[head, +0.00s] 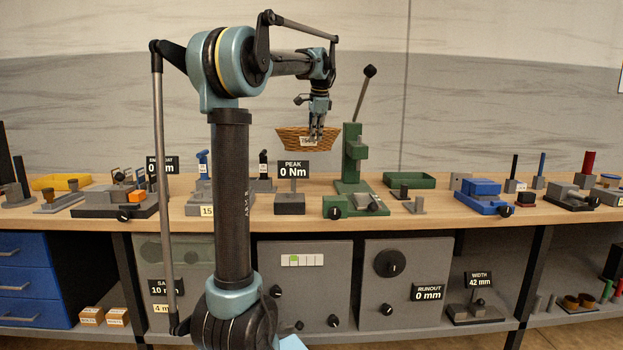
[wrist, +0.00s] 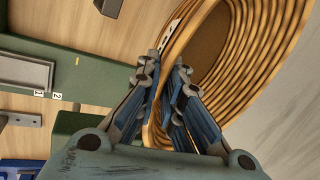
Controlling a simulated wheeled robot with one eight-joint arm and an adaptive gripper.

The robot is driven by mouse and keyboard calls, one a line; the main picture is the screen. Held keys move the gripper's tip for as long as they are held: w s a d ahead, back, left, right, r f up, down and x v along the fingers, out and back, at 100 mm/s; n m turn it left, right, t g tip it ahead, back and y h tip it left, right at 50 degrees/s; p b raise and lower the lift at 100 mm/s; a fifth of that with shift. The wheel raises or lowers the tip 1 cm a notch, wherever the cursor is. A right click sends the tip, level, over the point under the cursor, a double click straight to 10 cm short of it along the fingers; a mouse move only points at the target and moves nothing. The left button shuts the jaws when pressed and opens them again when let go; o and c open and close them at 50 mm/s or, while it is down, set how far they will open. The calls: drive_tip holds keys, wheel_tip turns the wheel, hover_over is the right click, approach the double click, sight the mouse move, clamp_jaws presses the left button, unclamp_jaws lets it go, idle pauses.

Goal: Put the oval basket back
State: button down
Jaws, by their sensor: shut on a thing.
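The oval basket (head: 293,138) is brown and woven, with a small pale label on its side. In the head view it hangs in the air above the workbench, beside the green lever press. My gripper (head: 317,130) reaches down to its right part and is shut on the rim. In the wrist view my gripper (wrist: 165,100) has a finger on each side of the wall of the basket (wrist: 262,45). The inside of the basket shows at the upper right there. The basket looks roughly level in the head view.
The green press (head: 352,160) with its long lever stands just right of the basket. A "PEAK 0 Nm" sign (head: 292,170) stands below the basket. A green tray (head: 409,180) and a yellow tray (head: 60,182) lie on the crowded bench (head: 300,220).

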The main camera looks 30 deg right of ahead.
wheel_tip(320, 180, down, 16)
drive_tip(key=shift+f, duration=0.1)
idle(0.5)
drive_tip(key=c, duration=1.8)
unclamp_jaws()
drive_tip(key=shift+o, duration=0.2)
drive_tip(key=v, duration=1.2)
